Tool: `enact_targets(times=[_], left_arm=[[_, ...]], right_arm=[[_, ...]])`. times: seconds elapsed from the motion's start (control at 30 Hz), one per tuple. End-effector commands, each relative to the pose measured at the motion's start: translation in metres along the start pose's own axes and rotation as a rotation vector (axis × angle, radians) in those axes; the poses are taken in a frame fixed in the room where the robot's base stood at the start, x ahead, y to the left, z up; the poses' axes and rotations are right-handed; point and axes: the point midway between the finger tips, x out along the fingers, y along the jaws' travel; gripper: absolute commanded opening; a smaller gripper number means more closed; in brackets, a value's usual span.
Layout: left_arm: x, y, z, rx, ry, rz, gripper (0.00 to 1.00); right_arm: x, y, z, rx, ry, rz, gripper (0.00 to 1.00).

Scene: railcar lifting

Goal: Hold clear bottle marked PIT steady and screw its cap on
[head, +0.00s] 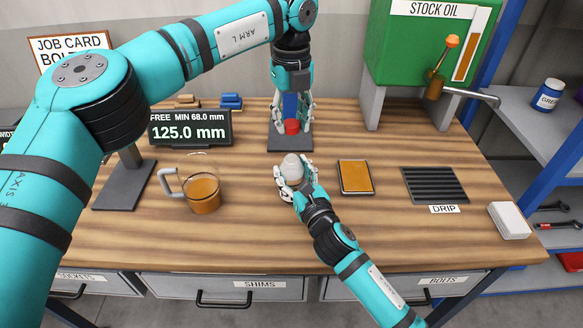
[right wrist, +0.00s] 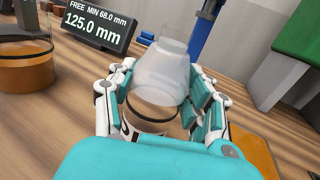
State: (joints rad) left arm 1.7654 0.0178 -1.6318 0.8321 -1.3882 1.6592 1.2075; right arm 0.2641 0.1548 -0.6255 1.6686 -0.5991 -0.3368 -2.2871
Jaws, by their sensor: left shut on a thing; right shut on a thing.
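The clear bottle (head: 291,166) stands upright near the middle of the bench, with a pale, frosted-looking shoulder. In the right wrist view the bottle (right wrist: 157,72) narrows upward to a bare neck, and amber liquid shows low inside; its marking is mostly hidden. My right gripper (head: 295,185) is shut around the bottle's body, with fingers on both sides. My left gripper (head: 291,122) points down behind the bottle, shut on a red cap (head: 291,127). The cap is apart from the bottle, farther back and above a dark base plate.
A blue post rises from the dark plate (head: 290,143) behind my left gripper. A glass jug (head: 203,190) of amber liquid and the gauge display (head: 190,128) stand left. An orange-topped pad (head: 356,177), drip grate (head: 434,184) and green oil tank (head: 405,45) are right. The front bench strip is clear.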

Motion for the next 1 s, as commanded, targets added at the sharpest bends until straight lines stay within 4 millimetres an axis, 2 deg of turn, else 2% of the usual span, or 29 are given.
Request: enact_targets(times=[0.3,0.83,1.0], left_arm=[[0.044,0.001,-0.001,-0.001,0.002,0.003,0.19],[0.047,0.0,0.0,0.0,0.001,0.002,0.19],[0.054,0.0,-0.001,0.0,0.002,0.002,0.19]], right_arm=[[0.0,0.0,0.0,0.0,0.0,0.0,0.0],[0.0,0.0,0.0,0.0,0.001,0.0,0.0],[0.0,0.0,0.0,0.0,0.001,0.0,0.0]])
